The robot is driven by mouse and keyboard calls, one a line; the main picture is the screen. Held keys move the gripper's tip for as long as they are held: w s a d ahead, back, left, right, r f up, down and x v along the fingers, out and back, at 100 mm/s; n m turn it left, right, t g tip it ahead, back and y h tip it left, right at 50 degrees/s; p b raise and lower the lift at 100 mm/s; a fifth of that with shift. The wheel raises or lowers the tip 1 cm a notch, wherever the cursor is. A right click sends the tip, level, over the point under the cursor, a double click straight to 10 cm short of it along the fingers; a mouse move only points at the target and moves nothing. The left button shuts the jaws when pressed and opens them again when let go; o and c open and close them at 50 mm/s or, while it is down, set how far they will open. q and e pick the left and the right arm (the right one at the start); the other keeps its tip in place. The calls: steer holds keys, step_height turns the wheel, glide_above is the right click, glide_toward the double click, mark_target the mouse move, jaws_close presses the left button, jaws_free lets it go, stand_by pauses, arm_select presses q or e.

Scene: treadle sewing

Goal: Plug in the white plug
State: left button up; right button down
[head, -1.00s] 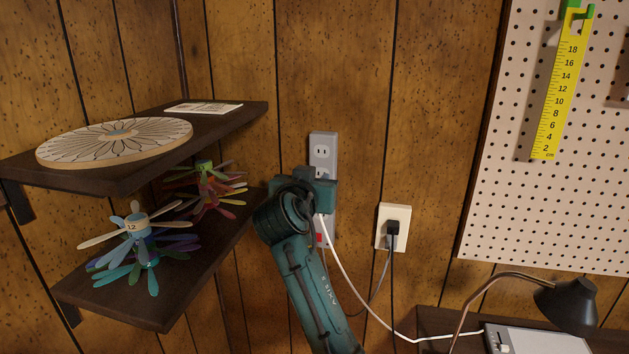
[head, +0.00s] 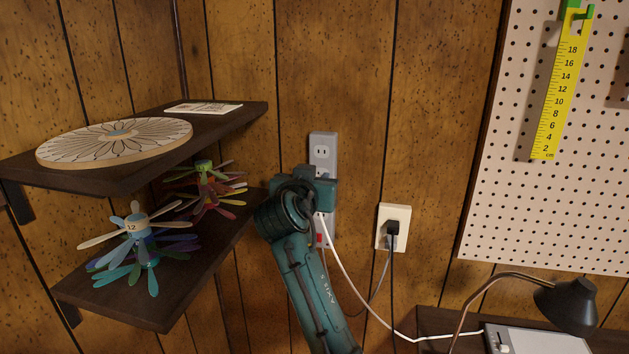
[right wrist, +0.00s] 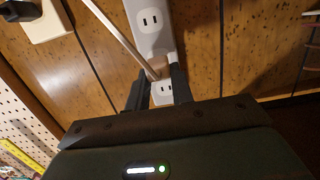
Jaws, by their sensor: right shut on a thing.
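The grey power strip (head: 322,150) is mounted upright on the wood wall. One free outlet shows at its top and a red switch (head: 319,240) near its bottom. My right gripper (head: 322,190) is in front of the strip's middle, hiding that part. The right wrist view shows its two dark fingers (right wrist: 159,85) close to the strip (right wrist: 150,30), shut on the white plug, which is mostly hidden. An outlet shows between the fingers. The white cord (head: 345,280) runs from the gripper down to the right. I cannot tell whether the prongs touch an outlet. My left gripper is not in view.
A wall outlet (head: 386,215) right of the strip holds a black plug (head: 393,228) with a hanging cord. Dark shelves (head: 225,125) with a disc and colourful spoked pieces stand left. A black lamp (head: 566,303) is at the lower right. The wall above the strip is clear.

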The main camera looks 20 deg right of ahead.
steer(key=shift+w+d+r, duration=0.1)
steer(key=shift+w+d, duration=0.55)
steer(key=shift+w, duration=0.2)
steer(key=c, duration=1.1)
jaws_free()
steer(key=shift+w, duration=0.1)
steer(key=shift+c, duration=0.2)
steer(key=shift+s+a, duration=0.3)
steer(key=shift+s, duration=0.1)
arm_select(q)
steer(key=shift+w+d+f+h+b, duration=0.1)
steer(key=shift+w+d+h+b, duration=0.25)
steer(key=shift+b, duration=0.8)
arm_select(e)
steer(key=v, duration=1.1)
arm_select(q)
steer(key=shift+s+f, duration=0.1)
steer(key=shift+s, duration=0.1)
arm_select(e)
steer(key=shift+d, duration=0.1)
